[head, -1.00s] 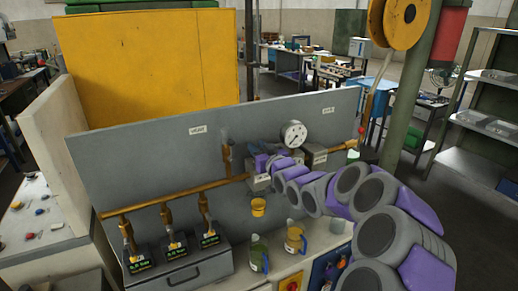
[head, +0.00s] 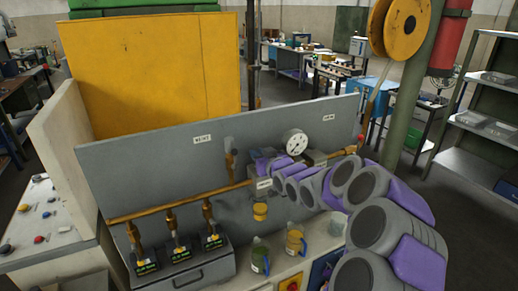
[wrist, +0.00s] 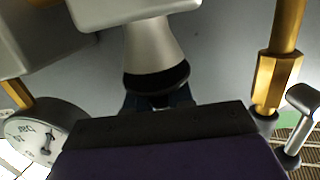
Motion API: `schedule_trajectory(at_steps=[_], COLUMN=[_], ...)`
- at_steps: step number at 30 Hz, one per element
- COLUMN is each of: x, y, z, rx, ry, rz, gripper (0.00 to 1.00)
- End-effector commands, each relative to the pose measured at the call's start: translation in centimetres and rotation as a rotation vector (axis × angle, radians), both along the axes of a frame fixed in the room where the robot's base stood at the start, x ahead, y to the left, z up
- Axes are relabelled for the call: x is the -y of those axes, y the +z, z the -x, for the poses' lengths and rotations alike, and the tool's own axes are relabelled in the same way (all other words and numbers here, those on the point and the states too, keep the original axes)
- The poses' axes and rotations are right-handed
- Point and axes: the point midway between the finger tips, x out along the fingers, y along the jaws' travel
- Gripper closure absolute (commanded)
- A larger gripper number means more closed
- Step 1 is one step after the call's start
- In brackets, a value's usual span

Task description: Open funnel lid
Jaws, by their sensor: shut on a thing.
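My gripper (head: 264,166) is at the brass pipe on the grey panel, left of and below the gauge, beside a small grey labelled block. In the wrist view my gripper's dark jaw edge (wrist: 160,128) spans the lower middle and is shut on a part it mostly hides. A silver cone with a black rim (wrist: 155,55) is just beyond the jaw and looks like a funnel, though I cannot be sure. A dark blue bit (wrist: 160,103) shows between cone and jaw. I cannot make out a lid or whether it is open.
The gauge (head: 296,141) is close to my gripper and also shows in the wrist view (wrist: 45,138). The brass pipe (head: 180,203) runs along the panel (head: 130,170). A yellow cup (head: 260,211) and two jugs (head: 295,243) (head: 260,256) stand below my arm.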

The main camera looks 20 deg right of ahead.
Motion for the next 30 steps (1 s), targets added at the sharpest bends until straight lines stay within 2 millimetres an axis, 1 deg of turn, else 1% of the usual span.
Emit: schedule_trajectory(at_steps=[1,30], x=[0.0,0.1], y=[0.8,1.5], z=[-0.1,-1.2], rx=[-0.018,-0.336], ry=[-0.001,-0.002], rz=[0.002,0.013], gripper=[1.0,1.0])
